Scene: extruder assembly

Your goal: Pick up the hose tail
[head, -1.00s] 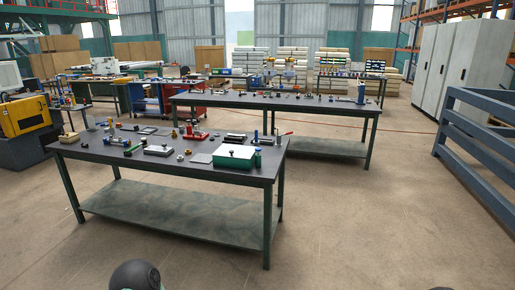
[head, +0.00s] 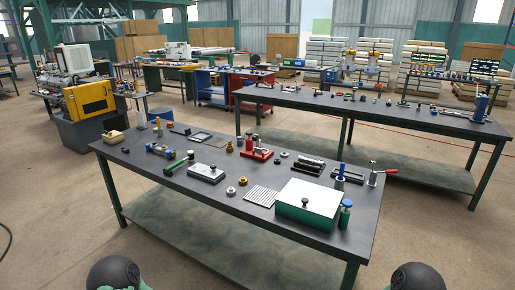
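I cannot single out the hose tail; the small parts on the near dark-topped table (head: 150,173) are too small to tell apart for certain. Small brass-coloured parts (head: 230,147) stand near the middle of this table, with another brass-coloured ring (head: 243,181) closer to its front edge. Neither of my grippers shows in the head view. Only dark rounded parts of my arms show at the bottom edge, left and right, apart from the table.
The near table also holds a white-topped green box (head: 309,203), a grey perforated plate (head: 262,196), a red fixture (head: 257,150) and a red-handled clamp (head: 375,174). A second long table (head: 400,115) stands behind. Open concrete floor (head: 60,235) lies at the left.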

